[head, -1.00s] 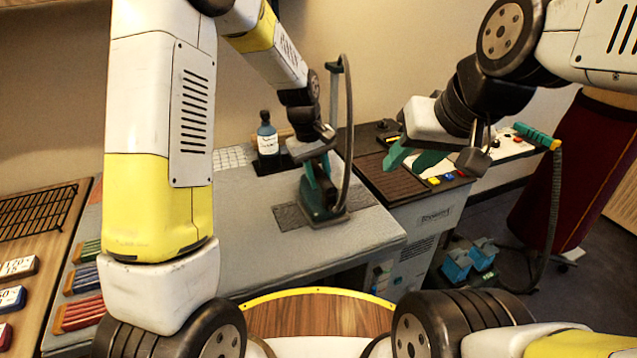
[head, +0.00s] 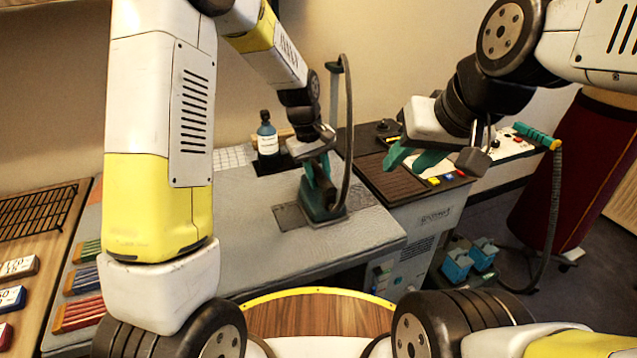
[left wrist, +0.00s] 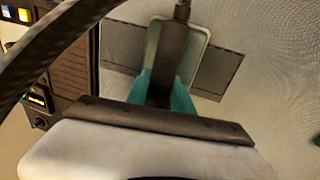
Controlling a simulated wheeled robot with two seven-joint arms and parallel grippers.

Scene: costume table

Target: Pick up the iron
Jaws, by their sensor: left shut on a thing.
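The iron (head: 324,211) is dark green with a dark handle and a thick dark cord. It stands on the grey padded table over a dark rest plate (head: 291,217); I cannot tell if it touches the plate. My left gripper (head: 319,172) is above it, shut on its handle. In the left wrist view the green fingers (left wrist: 163,95) are on both sides of the dark handle, with the pale-rimmed body of the iron (left wrist: 190,42) beyond. My right gripper (head: 420,160) has green fingers, is apart from the iron over the machine to the right, and seems open and empty.
A blue bottle (head: 267,138) stands behind the iron to the left. The iron's cord (head: 346,125) hangs from a stand close to my left gripper. A control unit (head: 410,180) is to the right. The padded table (head: 250,240) is clear in front.

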